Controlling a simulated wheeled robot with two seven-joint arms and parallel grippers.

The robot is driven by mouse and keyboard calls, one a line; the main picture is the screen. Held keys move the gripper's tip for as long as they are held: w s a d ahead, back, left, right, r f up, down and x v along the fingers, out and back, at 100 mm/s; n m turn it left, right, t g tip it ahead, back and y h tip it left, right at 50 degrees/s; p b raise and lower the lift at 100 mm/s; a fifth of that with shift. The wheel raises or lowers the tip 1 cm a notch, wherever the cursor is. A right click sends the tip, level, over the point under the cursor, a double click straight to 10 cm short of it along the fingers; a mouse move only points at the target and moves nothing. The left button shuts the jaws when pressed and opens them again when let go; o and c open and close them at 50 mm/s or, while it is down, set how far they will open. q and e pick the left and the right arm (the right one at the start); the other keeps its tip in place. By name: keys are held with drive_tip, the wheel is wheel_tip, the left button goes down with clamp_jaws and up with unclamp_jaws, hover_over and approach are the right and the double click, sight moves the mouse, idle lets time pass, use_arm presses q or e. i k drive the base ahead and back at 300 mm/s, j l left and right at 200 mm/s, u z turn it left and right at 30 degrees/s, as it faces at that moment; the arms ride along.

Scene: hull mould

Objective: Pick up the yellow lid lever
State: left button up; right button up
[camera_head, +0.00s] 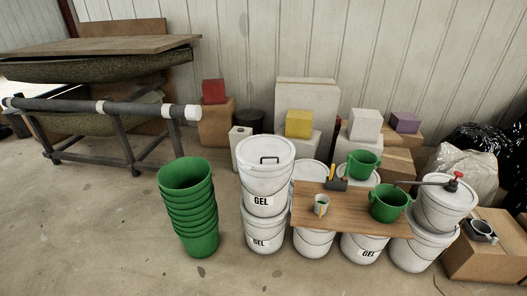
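A wooden board (350,222) lies across white buckets right of centre. A slim yellow handle (332,172) stands up at the board's back edge, beside or joined to a dark grey block (336,184). A pale mug (322,201) stands near the board's left front, with a small yellow piece (320,209) at its front. I cannot tell which of these yellow parts is the lid lever. Neither of my grippers is in view.
Two green pots (389,203) (363,163) stand at the board's right and back. Stacked green buckets (187,210) and a lidded GEL bucket (266,181) stand left. A bucket with a red-knobbed rod (446,205) stands right. Front floor (120,250) is clear.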

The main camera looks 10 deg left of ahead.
sight(333, 166)
drive_tip(key=i+l, duration=0.5)
drive_tip(key=l, duration=0.25)
drive_tip(key=i+l, duration=0.25)
drive_tip(key=i+z, duration=0.35)
drive_tip(key=i, duration=0.15)
drive_tip(key=i+j+z, duration=0.35)
drive_tip(key=i, duration=0.15)
drive_tip(key=i+j+z, duration=0.35)
drive_tip(key=i+l, duration=0.1)
